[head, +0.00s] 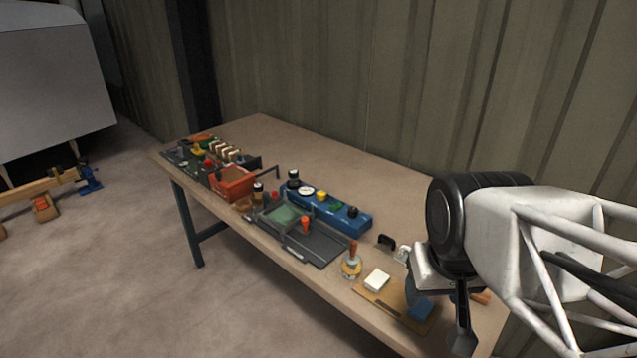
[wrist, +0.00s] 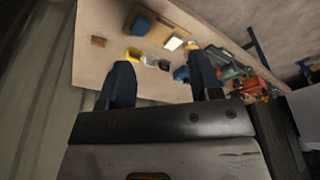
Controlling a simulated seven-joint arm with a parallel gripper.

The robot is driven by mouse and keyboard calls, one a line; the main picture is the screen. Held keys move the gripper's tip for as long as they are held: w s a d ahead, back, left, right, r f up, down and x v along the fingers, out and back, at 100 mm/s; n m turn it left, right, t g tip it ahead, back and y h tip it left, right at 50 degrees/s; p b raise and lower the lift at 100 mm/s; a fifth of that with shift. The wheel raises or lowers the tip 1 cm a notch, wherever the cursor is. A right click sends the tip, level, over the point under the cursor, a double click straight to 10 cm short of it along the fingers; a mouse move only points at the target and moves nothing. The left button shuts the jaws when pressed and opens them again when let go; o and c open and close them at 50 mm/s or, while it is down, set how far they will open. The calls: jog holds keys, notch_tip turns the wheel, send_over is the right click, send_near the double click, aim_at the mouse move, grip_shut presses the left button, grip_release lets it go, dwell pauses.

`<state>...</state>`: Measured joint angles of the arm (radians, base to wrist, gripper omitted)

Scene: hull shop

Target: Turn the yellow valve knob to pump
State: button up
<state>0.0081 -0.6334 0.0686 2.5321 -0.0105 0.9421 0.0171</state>
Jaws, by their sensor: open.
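A small yellow knob-like part (head: 198,148) sits on the dark panel (head: 176,158) at the far left end of the bench in the head view. It is too small to read any label or knob position. In the wrist view a yellow piece (wrist: 133,55) lies on the bench beyond my fingers; I cannot tell what it is. My gripper (head: 437,318) is over the near right end of the bench, far from the dark panel. Its two fingers also show in the wrist view (wrist: 160,68), apart with nothing between them.
A red box (head: 232,183), a blue unit with knobs (head: 345,217), a grey fixture (head: 315,248) and a red-handled piece (head: 352,262) line the bench. A tan board (head: 378,300) holds a white block and a blue block. The back of the bench (head: 330,165) is clear before the corrugated wall.

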jog(key=w+a+r+n, duration=0.2)
jog(key=w+r+n, duration=0.1)
jog(key=w, duration=1.2)
jog(key=n+g, duration=0.3)
jog(key=n, duration=0.5)
send_over(321, 193)
jog(key=f, duration=1.7)
jog(key=shift+s+d, duration=0.2)
jog(key=shift+s, duration=0.15)
jog(key=shift+w+a+f, duration=0.15)
jog(key=shift+w+f, duration=0.2)
jog(key=shift+f, duration=0.05)
jog(key=shift+f, duration=3.9)
